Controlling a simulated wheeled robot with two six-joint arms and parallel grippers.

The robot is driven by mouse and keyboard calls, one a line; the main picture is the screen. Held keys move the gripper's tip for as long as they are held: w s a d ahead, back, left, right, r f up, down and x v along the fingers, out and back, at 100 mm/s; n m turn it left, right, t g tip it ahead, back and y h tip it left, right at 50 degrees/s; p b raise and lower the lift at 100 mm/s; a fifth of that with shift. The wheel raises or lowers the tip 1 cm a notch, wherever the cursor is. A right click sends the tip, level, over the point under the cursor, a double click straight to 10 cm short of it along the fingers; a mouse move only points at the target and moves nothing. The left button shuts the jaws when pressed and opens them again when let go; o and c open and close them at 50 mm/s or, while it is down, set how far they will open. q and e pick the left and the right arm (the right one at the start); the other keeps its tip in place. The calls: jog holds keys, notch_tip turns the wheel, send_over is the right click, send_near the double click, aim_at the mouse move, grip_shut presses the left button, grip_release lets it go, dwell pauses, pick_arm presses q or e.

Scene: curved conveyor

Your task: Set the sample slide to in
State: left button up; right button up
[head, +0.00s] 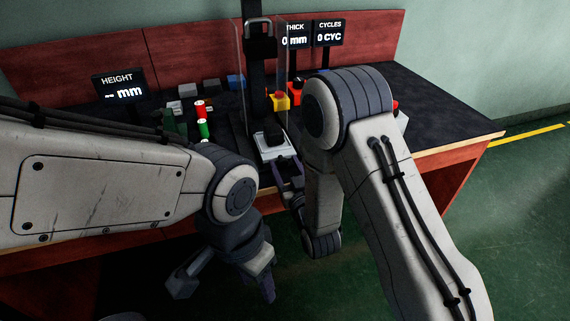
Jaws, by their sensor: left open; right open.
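A tall press with a dark column (262,75) and a clear guard stands on the dark desktop. My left gripper (225,280) is open and empty, low in front of the desk and apart from the slide.
Height (118,87), thick (295,37) and cycles (329,33) displays stand at the back. Red and green spools (203,129), grey blocks (187,90), a blue block (236,81) and a yellow-based red button (279,100) are on the desktop. Green floor in front is clear.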

jog(key=shift+a, duration=0.15)
grip_shut()
dwell(1.1)
